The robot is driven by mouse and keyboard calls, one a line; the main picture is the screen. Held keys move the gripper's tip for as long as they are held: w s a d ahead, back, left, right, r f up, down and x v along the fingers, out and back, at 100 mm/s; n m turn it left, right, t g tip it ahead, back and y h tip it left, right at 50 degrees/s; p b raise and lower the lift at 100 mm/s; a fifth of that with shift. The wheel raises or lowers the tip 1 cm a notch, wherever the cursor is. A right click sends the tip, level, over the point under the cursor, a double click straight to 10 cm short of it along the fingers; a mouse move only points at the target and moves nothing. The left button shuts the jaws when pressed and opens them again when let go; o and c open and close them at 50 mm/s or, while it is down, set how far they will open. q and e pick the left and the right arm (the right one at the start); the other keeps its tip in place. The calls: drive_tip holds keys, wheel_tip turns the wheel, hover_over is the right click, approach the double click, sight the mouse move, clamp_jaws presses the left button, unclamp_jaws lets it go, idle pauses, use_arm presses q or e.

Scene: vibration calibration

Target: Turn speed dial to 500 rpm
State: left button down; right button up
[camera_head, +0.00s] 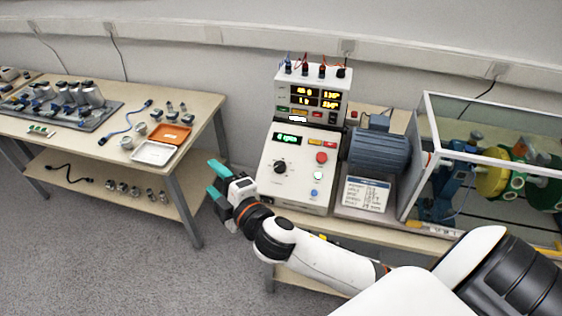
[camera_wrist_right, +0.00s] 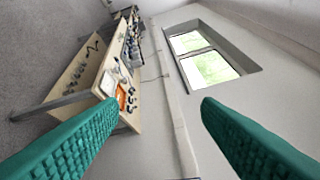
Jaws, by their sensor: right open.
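The speed dial (camera_head: 280,167) is a black round knob on the sloped front of a white control box (camera_head: 298,190). A small green display (camera_head: 288,138) above it appears to read 0 rpm. My right gripper (camera_head: 214,180), with teal fingers, is open and empty. It is in the air to the left of the control box, apart from the dial. In the right wrist view its two fingers (camera_wrist_right: 158,112) stand wide apart with nothing between them; the dial is not in that view. My left gripper is not in view.
A power supply (camera_head: 311,95) stands behind. A blue motor (camera_head: 379,152) and a clear guarded rig (camera_head: 490,165) are to the right. A parts table (camera_head: 205,108) stands left, across a gap.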

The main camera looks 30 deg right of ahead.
drive_tip(key=w+a+r+n+t+y, duration=0.1)
drive_tip(key=w+a+r+n+y, duration=0.1)
drive_tip(key=a+r+n+y, duration=0.5)
drive_tip(key=n+g+h, duration=1)
drive_tip(key=n+g, duration=0.5)
drive_tip(key=n, duration=1.5)
approach(281, 164)
drive_tip(key=p+x, duration=0.3)
drive_tip(key=x, duration=0.5)
drive_tip(key=shift+w+f+p, duration=0.2)
drive_tip(key=shift+f+p, duration=0.1)
drive_tip(key=shift+f, duration=0.25)
